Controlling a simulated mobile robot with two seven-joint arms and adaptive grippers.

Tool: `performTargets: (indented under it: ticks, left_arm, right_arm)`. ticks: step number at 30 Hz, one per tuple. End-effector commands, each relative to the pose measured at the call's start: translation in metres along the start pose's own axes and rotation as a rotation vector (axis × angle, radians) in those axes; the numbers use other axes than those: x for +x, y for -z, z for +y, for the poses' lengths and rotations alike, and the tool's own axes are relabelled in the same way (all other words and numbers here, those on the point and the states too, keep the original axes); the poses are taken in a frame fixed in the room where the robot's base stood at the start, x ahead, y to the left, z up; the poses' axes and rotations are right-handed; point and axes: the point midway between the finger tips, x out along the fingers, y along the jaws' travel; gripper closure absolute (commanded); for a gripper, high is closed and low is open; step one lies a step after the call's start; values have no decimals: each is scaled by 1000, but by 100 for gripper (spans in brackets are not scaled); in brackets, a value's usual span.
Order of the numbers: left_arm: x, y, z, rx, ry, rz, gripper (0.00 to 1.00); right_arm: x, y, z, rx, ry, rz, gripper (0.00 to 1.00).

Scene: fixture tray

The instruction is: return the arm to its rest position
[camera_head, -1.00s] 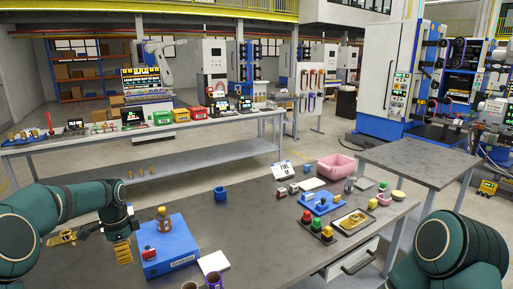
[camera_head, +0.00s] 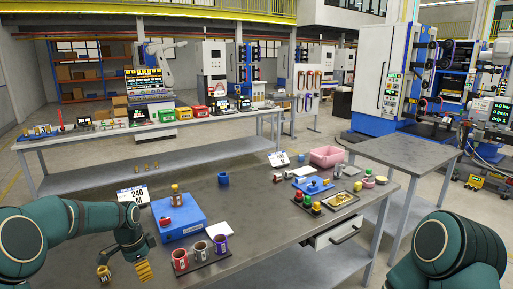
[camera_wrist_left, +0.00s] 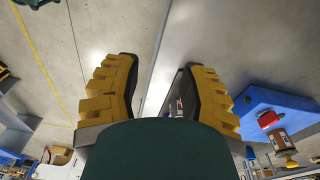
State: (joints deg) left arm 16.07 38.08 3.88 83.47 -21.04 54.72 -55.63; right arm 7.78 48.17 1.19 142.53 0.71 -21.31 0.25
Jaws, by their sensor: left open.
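My left arm comes in from the lower left in the head view. Its gripper (camera_head: 124,272) hangs just off the table's left front edge, with the yellow fingers spread apart.
Several mugs (camera_head: 201,250) stand on a dark tray near the table's front edge. A white sign (camera_head: 133,195) is beyond my arm. A blue cup (camera_head: 223,179), a pink bin (camera_head: 326,156) and a blue fixture (camera_head: 313,186) are farther off. The table's middle is clear.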

Motion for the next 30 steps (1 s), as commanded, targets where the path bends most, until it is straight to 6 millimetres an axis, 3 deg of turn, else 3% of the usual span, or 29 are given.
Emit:
performTargets:
  ticks: [1,5,8,12,15,18,21,25,30]
  left_arm:
    - [23,10,15,-26,-16,21,59]
    - [76,33,57,-144,-47,90,59]
    - [120,48,103,-277,-84,146,59]
    - [176,57,181,-517,-145,206,59]
    - [203,52,235,-699,-178,227,59]
    - [219,40,280,-863,-195,234,59]
    - [226,28,310,-985,-200,233,59]
    - [228,17,330,-1075,-197,232,59]
    - [228,15,334,-1101,-194,235,59]
  right_arm:
    - [4,0,1,0,0,0,38]
    - [9,-2,3,-1,-1,-2,38]
    - [14,-4,5,-2,-1,-5,38]
    - [22,-6,8,-3,-2,-9,38]
    - [28,-8,10,-3,-2,-11,38]
    - [32,-9,11,-4,-2,-13,38]
    - [35,-10,12,-5,-3,-15,38]
    - [36,-10,13,-5,-3,-16,38]
    - [36,-10,13,-5,-3,-16,38]
